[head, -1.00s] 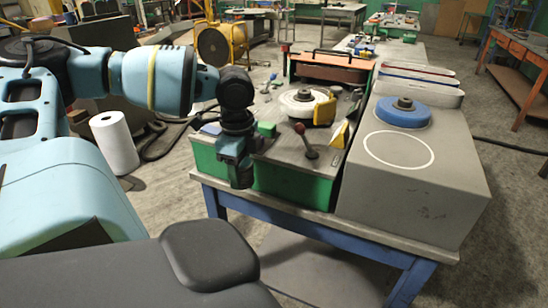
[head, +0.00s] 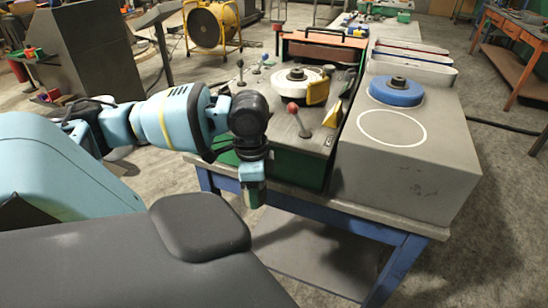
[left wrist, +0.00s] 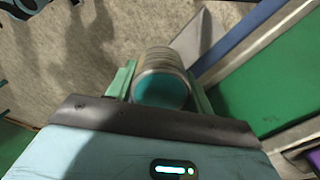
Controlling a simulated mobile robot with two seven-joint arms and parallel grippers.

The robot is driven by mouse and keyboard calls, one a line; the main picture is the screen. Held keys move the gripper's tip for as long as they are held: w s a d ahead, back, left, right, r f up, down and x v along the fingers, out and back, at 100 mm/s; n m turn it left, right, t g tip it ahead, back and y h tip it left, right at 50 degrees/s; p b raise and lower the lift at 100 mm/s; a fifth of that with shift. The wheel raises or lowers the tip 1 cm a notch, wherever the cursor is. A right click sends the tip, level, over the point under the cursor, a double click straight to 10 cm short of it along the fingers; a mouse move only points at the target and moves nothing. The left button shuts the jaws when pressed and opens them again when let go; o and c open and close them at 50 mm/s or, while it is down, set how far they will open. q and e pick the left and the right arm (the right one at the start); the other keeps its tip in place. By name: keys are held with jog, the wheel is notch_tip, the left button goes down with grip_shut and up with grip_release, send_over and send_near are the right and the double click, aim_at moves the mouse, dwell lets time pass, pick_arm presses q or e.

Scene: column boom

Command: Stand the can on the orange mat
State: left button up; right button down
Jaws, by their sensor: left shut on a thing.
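In the left wrist view the can (left wrist: 158,61) is a ribbed grey metal cylinder with a teal end towards the camera. My left gripper (head: 252,192) is shut on it, with a green finger on each side of the can. In the head view this gripper points down in front of the workbench's near left edge, beyond the bench top. The can is hardly made out there. I cannot make out an orange mat in either view. My right gripper is not in view.
A blue-legged workbench (head: 352,203) carries a grey block (head: 405,170) with a white ring outline and a blue disc (head: 396,91). Left of it stand a red-knobbed lever (head: 298,120), a white disc (head: 290,79) and an orange-brown box (head: 322,48). A yellow fan (head: 208,27) stands behind.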

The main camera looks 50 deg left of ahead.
pick_arm(q)
jog(key=d+n, duration=0.7)
jog(key=d, duration=2.7)
jog(key=shift+w+d, duration=0.25)
jog(key=shift+w, duration=0.2)
jog(key=shift+a+r, duration=0.1)
